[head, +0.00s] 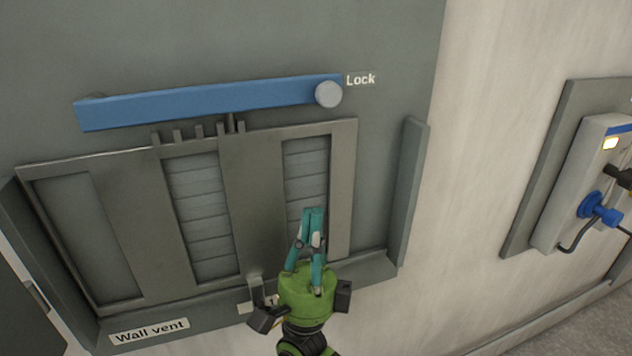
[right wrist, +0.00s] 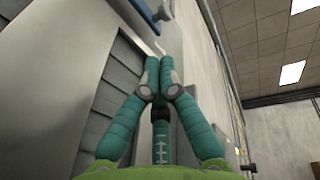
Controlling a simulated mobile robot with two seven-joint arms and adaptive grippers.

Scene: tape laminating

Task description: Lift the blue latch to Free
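The blue latch (head: 200,104) is a long bar lying nearly level above the wall vent's slatted panel (head: 112,235). A round grey knob (head: 328,94) sits at its right end, beside a white "Lock" label (head: 360,79). No "Free" label is visible. My right gripper (head: 312,212) is below the knob, in front of the panel's right slats and apart from the latch. In the right wrist view its fingertips (right wrist: 159,62) meet with nothing seen between them. The knob (right wrist: 163,11) shows there beyond the fingertips, at the top. My left gripper is not in view.
The vent frame has a raised right side rail (head: 410,190) and a bottom ledge (head: 350,275). A "Wall vent" label (head: 149,331) is at lower left. A wall unit with a blue connector (head: 592,205) and cables is at right. The wall above the latch is clear.

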